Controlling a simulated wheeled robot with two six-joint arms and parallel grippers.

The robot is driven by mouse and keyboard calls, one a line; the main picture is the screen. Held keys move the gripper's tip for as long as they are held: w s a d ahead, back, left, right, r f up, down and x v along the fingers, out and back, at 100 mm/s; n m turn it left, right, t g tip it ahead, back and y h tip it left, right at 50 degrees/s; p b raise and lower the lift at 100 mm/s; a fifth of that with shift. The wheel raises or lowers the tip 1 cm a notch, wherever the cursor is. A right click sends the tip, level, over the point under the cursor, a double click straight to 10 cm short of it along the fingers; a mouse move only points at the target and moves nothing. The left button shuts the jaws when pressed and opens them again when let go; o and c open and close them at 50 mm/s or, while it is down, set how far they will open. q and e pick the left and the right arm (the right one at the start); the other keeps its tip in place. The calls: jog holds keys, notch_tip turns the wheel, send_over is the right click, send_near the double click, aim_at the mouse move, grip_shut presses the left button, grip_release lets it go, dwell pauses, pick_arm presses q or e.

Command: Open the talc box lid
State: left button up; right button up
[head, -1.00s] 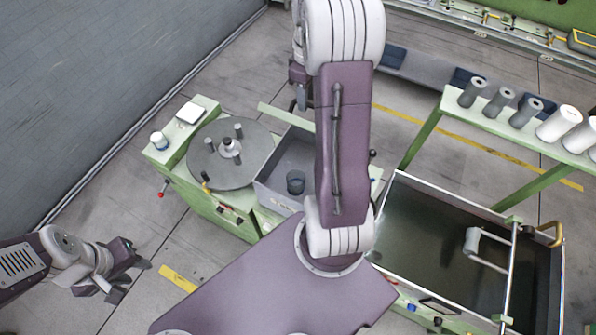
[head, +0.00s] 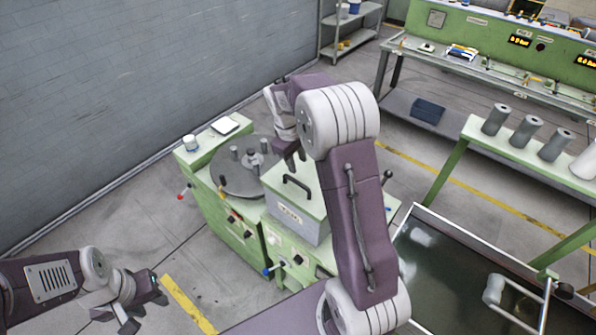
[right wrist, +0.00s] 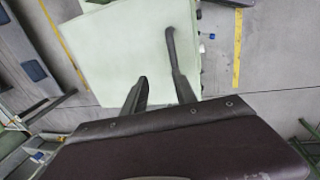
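The talc box (head: 290,222) is a grey box on the green machine in the head view. Its pale green lid (head: 310,203) lies flat and shut on top, with a black bar handle (head: 297,184). My right gripper (head: 296,158) is just above and behind the lid, fingers pointing down. In the right wrist view my right gripper (right wrist: 160,92) is open with nothing between its fingertips. The lid (right wrist: 115,50) lies beneath, and the dark handle (right wrist: 169,42) lines up with the right finger; contact is unclear. My left gripper (head: 146,305) is open and empty at lower left.
A round grey turntable (head: 235,180) with pegs stands left of the box. A white cup (head: 190,142) sits behind it. A large dark tank (head: 450,270) is at right, near a green bench (head: 480,130) with grey cylinders. A grey wall borders the left.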

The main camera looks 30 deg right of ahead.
jog(key=shift+w+d+f, duration=0.15)
jog(key=shift+w, duration=0.05)
jog(key=shift+s, duration=0.2)
